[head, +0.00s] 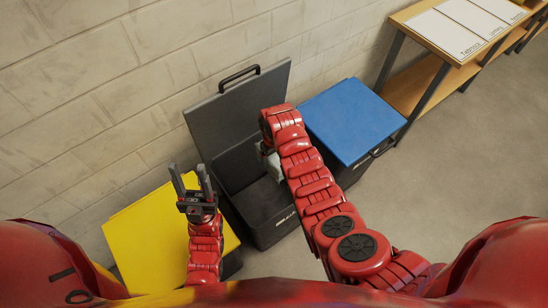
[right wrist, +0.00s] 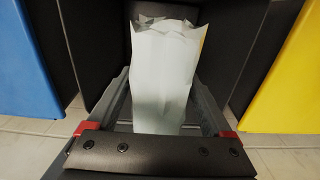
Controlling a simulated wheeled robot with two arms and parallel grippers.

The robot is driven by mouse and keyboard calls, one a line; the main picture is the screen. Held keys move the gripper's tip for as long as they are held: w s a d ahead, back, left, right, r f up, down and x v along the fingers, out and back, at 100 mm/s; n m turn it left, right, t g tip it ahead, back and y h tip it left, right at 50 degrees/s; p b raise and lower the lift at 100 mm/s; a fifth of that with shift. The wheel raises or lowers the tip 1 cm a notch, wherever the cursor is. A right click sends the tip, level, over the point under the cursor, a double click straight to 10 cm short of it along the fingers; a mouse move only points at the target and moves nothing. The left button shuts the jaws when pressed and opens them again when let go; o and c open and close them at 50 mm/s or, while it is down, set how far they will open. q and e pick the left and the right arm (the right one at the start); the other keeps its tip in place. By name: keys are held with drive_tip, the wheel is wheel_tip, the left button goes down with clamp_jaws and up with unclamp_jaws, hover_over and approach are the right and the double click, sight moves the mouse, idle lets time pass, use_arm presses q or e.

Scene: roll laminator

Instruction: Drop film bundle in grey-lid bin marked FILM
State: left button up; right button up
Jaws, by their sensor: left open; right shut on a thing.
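The dark grey bin (head: 262,222) stands open between two other bins, its grey lid (head: 222,118) tipped up against the wall. White lettering on its front is too small to read surely. My right gripper (right wrist: 165,105) is shut on the film bundle, a pale, whitish block with ragged ends (right wrist: 162,75). In the head view, the bundle (head: 272,165) shows partly beside my right arm, over the bin's opening; the arm hides the rest and most of that gripper. My left gripper (head: 193,188) is open and empty, fingers up, above the yellow lid's right side.
A bin with a yellow lid (head: 145,235) stands at the left and one with a blue lid (head: 350,120) at the right, both shut. A wooden table (head: 455,50) with labelled white sheets is at the upper right. A block wall runs behind; the floor at right is clear.

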drive_tip(key=o, duration=1.1)
drive_tip(key=shift+o, duration=0.2)
drive_tip(key=shift+r, duration=0.15)
drive_tip(key=shift+r, duration=0.6)
wheel_tip(320, 180, up, 7)
drive_tip(key=shift+w+r+b, duration=0.1)
drive_tip(key=shift+b, duration=0.45)
wheel_tip(320, 180, up, 9)
drive_tip(key=p, duration=0.7)
drive_tip(key=shift+p, duration=0.35)
